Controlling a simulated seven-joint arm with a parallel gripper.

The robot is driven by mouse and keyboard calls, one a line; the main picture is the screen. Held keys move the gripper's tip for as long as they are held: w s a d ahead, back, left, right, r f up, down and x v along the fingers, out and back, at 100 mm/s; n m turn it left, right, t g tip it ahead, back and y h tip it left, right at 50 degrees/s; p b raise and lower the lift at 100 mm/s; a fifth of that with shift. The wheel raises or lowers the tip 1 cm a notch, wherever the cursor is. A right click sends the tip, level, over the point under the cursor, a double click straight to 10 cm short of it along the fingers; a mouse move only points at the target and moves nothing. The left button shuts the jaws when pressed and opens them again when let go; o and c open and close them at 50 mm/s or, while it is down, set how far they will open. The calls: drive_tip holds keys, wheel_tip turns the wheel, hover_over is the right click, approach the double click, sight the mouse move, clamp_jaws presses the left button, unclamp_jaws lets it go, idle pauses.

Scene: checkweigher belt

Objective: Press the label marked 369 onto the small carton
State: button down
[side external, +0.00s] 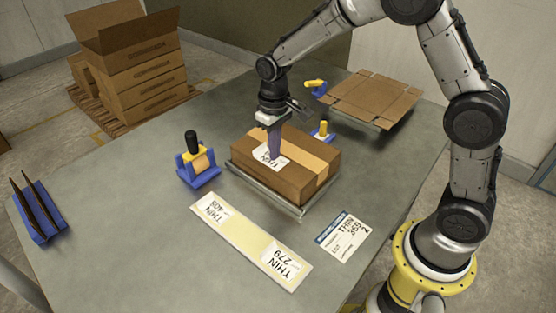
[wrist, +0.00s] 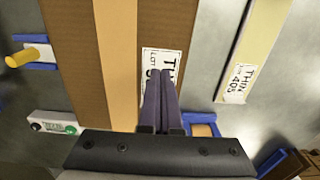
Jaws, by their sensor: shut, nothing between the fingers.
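The small carton (side external: 308,182), brown with a lighter tape strip along its top, sits closed on a metal scale plate; it also shows in the wrist view (wrist: 68,60). In the wrist view my gripper's fingertips (wrist: 165,73) cover the label's middle.
A pale yellow strip (side external: 240,236) holds labels 405 (side external: 214,210) and 279 (side external: 282,264). A card (side external: 343,237) reading THIN 369 lies right of it. A blue tape dispenser (side external: 198,168) stands left of the carton. A flattened carton (side external: 373,100) lies behind. The table's left side is mostly clear.

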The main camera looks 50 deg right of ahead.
drive_tip(key=shift+f, duration=0.4)
drive_tip(key=shift+r, duration=0.1)
idle(0.5)
drive_tip(key=shift+r, duration=3.45)
drive_tip(key=shift+r, duration=0.1)
drive_tip(key=s+d+r+t, duration=0.2)
drive_tip(key=s+r+t, duration=0.2)
drive_tip(key=s+r, duration=0.75)
drive_tip(key=s+f+t, duration=0.1)
drive_tip(key=s+f, duration=0.1)
drive_tip(key=s, duration=1.2)
drive_tip(key=shift+d+f+t, duration=0.3)
drive_tip(key=shift+f, duration=0.05)
